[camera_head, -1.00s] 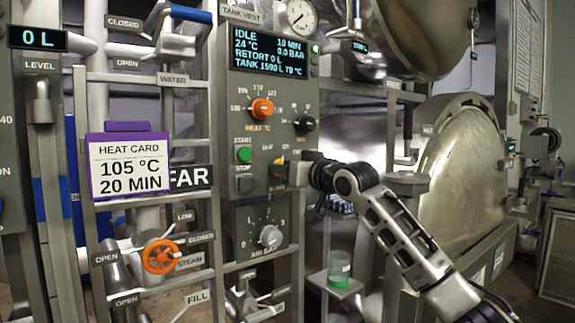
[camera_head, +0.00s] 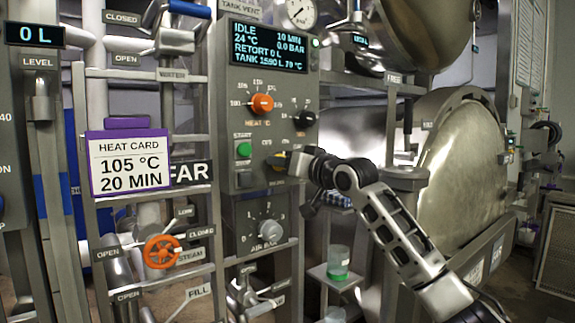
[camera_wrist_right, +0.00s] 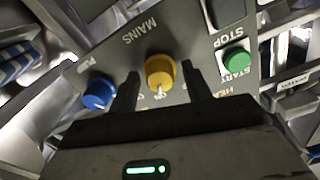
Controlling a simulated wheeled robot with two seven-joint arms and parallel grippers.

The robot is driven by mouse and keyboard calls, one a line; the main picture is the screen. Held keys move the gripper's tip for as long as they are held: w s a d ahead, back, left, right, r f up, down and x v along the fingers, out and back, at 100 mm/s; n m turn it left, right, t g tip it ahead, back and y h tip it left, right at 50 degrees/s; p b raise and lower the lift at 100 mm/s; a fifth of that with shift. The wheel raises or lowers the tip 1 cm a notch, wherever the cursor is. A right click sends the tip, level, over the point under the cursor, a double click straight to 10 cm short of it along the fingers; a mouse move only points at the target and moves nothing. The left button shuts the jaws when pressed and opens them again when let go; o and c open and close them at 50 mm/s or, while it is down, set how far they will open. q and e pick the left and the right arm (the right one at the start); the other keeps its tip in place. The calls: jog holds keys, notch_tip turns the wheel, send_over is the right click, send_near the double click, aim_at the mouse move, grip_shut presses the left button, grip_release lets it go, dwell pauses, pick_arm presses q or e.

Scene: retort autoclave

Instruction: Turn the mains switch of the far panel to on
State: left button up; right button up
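The far panel (camera_head: 225,110), with a FAR label beside it, stands upright in the middle of the head view. Its yellow mains switch (camera_wrist_right: 159,72) sits under the word MAINS in the wrist view, with a pale pointer mark toward the picture's bottom. My right gripper (camera_head: 287,163) is at the panel and hides most of the switch in the head view. In the wrist view its two dark fingers stand either side of the knob, with visible gaps. I cannot tell whether the fingers reach fully around it. My left gripper is out of view.
The panel has a lit display (camera_head: 268,46), an orange heat knob (camera_head: 262,104), a black knob (camera_head: 305,119), a green start button (camera_head: 243,150) and an air bar knob (camera_head: 269,232). A blue knob (camera_wrist_right: 99,92) is close beside my fingers. A glass jar (camera_head: 338,262) stands below my arm.

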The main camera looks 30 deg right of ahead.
jog(key=shift+s, duration=0.15)
pick_arm(q)
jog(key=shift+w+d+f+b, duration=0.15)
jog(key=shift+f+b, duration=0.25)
jog(key=shift+b, duration=0.65)
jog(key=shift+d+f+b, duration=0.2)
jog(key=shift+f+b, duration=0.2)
jog(key=shift+b, duration=0.6)
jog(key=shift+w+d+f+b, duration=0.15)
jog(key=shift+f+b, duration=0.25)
jog(key=shift+b, duration=0.65)
pick_arm(e)
jog(key=s+d, duration=0.1)
jog(key=s, duration=1.4)
jog(key=shift+s, duration=0.35)
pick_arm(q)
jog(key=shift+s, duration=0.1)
pick_arm(e)
jog(key=shift+d, duration=0.1)
